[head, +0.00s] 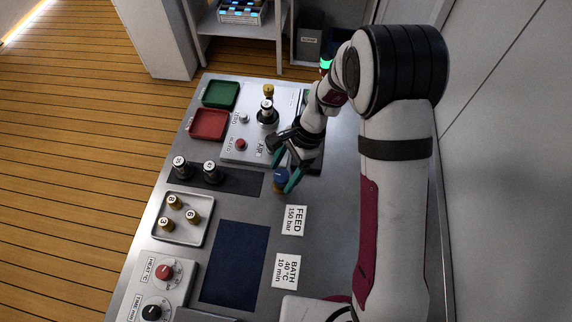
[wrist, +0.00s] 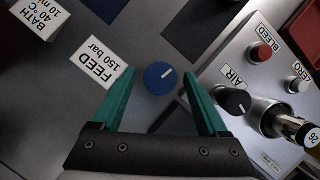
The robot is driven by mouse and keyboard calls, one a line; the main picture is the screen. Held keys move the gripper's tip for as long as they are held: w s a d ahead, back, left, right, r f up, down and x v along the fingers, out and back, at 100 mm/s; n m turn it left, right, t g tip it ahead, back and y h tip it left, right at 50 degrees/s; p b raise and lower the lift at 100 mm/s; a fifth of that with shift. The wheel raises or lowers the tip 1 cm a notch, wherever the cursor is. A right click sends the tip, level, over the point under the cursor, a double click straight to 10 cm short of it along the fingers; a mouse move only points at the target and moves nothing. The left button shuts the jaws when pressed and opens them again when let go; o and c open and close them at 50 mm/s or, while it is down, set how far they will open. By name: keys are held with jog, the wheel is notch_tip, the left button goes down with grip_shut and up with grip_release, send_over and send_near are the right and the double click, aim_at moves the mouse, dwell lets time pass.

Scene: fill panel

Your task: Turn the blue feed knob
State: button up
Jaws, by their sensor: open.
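The blue feed knob (wrist: 159,78) is round, with a short white pointer line towards its upper right in the wrist view. In the head view the knob (head: 281,175) is partly hidden by my fingers. My gripper (head: 285,170) is open, with its teal fingers pointing down at the knob. In the wrist view the knob shows in the gap between the fingertips (wrist: 160,84), one on each side. I see no clear contact. A white card (head: 294,220) reading "FEED 150 bar" lies beside the knob; it also shows in the wrist view (wrist: 99,64).
The fill panel (wrist: 275,50) stands close by, with a black AIR knob (wrist: 232,101), a red BLEED button (wrist: 261,52) and a bottle (wrist: 285,124) standing out from it. Two dark bottles (head: 196,170) stand left. A BATH card (head: 287,270) and navy mat (head: 235,262) lie nearer.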

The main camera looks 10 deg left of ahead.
jog(key=v, duration=1.5)
jog(key=shift+r, duration=0.4)
jog(key=s+d+r+n+t+h, duration=0.1)
jog(key=s+d+r, duration=0.15)
jog(key=s, duration=0.35)
jog(key=s+d+r+n+t, duration=0.1)
jog(key=s+d+r+n, duration=0.15)
jog(key=s, duration=0.35)
jog(key=s+d+f+n+h, duration=0.1)
jog(key=s+d, duration=0.2)
jog(key=s, duration=0.8)
jog(key=shift+s+f+n+t, duration=0.3)
jog(key=shift+s+n, duration=0.05)
jog(key=shift+w+d, duration=0.1)
